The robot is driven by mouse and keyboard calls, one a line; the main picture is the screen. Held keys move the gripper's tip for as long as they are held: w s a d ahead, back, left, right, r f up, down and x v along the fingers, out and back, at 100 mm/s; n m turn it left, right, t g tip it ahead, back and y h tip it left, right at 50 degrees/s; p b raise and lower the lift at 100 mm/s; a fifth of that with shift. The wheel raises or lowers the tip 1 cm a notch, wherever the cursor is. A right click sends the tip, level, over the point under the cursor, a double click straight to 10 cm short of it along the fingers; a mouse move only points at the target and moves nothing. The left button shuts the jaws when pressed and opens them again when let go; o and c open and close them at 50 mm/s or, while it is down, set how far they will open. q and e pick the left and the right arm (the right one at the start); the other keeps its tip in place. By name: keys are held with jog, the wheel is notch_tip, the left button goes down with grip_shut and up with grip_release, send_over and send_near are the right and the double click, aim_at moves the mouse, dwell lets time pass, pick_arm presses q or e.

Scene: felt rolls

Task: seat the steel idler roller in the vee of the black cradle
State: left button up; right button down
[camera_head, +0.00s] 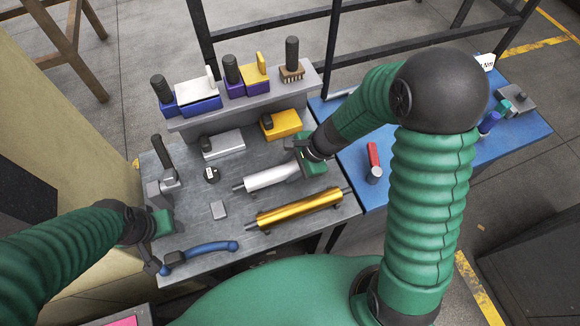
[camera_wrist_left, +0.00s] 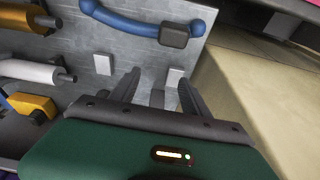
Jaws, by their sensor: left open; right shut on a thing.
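The steel idler roller (camera_head: 268,177) is a pale silver cylinder with thin shaft ends, lying at a slant above the middle of the grey table (camera_head: 190,222). It also shows in the left wrist view (camera_wrist_left: 28,71). My right gripper (camera_head: 303,160) is shut on its right end and hides part of it. I cannot tell whether the roller touches anything below. I cannot make out the black cradle or its vee clearly. My left gripper (camera_head: 155,236) is open at the table's left edge, near a blue handle (camera_head: 200,253); its spread fingers (camera_wrist_left: 157,88) show in the left wrist view.
A brass roller (camera_head: 298,208) lies just in front of the steel one. Behind are a grey block (camera_head: 223,144), a yellow block (camera_head: 282,124) and a raised shelf (camera_head: 240,108) of tools. A small grey block (camera_head: 218,209) sits left. A blue table (camera_head: 425,150) adjoins right.

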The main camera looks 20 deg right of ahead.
jog(key=shift+f, duration=0.15)
jog(key=c, duration=0.8)
grip_release()
jog(key=shift+o, duration=0.2)
jog(key=p+v, duration=0.3)
jog(key=v, duration=1.3)
jog(key=shift+d+r+p, duration=0.2)
jog(key=shift+r+p, duration=0.1)
